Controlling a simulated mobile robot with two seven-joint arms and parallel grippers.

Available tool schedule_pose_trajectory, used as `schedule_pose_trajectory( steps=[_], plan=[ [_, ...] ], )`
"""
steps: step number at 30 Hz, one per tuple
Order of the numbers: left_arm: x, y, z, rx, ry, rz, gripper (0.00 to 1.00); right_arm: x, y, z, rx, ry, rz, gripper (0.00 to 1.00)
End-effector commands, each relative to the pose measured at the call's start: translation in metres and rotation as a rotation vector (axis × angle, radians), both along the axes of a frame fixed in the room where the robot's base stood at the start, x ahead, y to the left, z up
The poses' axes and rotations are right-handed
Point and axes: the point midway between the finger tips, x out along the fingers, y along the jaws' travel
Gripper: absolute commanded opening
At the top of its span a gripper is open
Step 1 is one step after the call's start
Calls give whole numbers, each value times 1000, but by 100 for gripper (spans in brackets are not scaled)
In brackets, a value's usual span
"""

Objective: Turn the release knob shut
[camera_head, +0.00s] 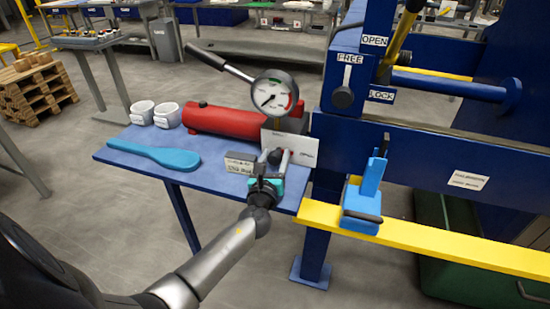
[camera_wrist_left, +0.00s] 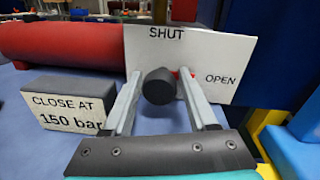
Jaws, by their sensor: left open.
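The release knob (camera_wrist_left: 160,86) is a dark round knob in front of a white plate (camera_wrist_left: 207,55) marked SHUT at the top and OPEN at the right. A red mark shows just right of the knob, toward OPEN. My left gripper (camera_wrist_left: 160,76) is open, with one finger on each side of the knob and gaps visible in the left wrist view. In the head view the gripper (camera_head: 276,155) is in front of the plate and partly hides the knob. My right gripper is not in view.
A grey block (camera_wrist_left: 75,105) reading "CLOSE AT 150 bar" stands left of the fingers. Behind are a red cylinder (camera_head: 225,121) and a pressure gauge (camera_head: 274,92) with a lever. A blue paddle (camera_head: 155,153) and two white cups lie left. A blue clamp-like part (camera_head: 362,205) stands right.

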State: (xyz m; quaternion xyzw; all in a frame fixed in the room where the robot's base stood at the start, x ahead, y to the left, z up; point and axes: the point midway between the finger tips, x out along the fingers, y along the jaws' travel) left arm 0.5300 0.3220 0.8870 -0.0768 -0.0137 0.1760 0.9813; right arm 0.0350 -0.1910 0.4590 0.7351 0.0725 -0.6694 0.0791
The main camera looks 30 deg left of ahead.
Motion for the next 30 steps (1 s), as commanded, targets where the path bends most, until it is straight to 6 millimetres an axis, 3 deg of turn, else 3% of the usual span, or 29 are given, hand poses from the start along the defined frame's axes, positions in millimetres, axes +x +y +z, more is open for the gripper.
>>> schedule_pose_trajectory(
  steps=[5, 21, 30],
  plan=[
    [0, 0, 0, 0, 0, 0, 58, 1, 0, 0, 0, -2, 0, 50],
    [0, 0, 0, 0, 0, 1, 0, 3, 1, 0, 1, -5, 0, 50],
    [-1, 0, 0, -19, -4, 2, 0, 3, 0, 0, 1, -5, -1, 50]
  ],
)
